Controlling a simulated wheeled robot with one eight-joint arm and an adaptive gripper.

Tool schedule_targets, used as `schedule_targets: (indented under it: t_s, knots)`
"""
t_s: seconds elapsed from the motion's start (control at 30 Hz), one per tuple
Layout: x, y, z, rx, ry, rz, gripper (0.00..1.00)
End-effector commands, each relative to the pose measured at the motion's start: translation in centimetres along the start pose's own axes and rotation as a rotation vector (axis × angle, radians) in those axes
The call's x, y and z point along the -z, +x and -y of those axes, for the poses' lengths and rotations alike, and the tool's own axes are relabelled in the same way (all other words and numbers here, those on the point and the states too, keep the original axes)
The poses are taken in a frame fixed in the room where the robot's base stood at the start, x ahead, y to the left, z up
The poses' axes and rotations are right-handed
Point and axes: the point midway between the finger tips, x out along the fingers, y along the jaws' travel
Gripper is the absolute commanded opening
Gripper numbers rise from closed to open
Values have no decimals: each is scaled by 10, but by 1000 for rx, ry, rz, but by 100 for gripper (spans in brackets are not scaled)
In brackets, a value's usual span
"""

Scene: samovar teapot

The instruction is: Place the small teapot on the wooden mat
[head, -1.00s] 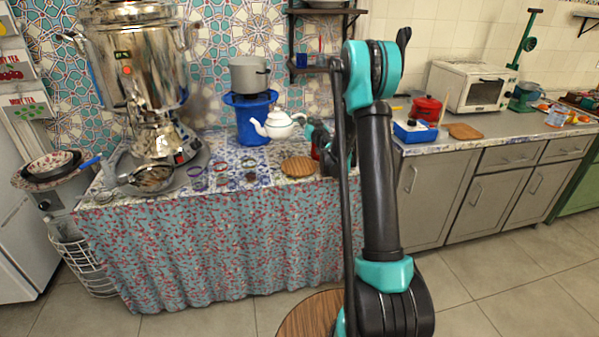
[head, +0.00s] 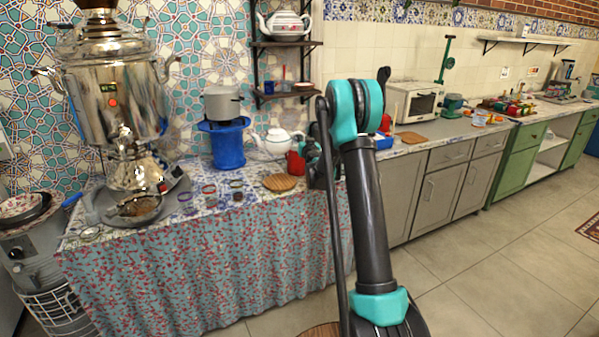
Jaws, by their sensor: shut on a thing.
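The small white teapot (head: 272,142) shows left of my gripper, its spout to the left and its handle side toward my gripper. My gripper (head: 307,150) is seen small, partly behind my arm, and is shut on the teapot at its handle side. The exact grasp is hidden. The teapot looks upright and appears behind and above the round wooden mat (head: 280,182) in the picture. The mat lies bare near the front edge of the patterned counter. I cannot tell how high the teapot is held.
A red container (head: 295,163) stands behind the mat, close to my gripper. A blue burner (head: 227,148) with a grey pot (head: 222,103) is left of the teapot. Several small glasses (head: 209,192) stand left of the mat. A samovar (head: 118,98) fills the left. A shelf (head: 284,44) hangs above.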

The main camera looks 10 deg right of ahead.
Motion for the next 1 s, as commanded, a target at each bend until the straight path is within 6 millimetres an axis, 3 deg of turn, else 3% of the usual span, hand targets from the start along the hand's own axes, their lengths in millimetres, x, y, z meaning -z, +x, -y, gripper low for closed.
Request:
schedule_targets:
  t_s: [0.2,0.4,1.0]
  knots:
    - [-52,0,-6,0,1,0,0]
    - [-90,0,-10,0,1,0,0]
    - [-142,-1,-16,1,2,0,0]
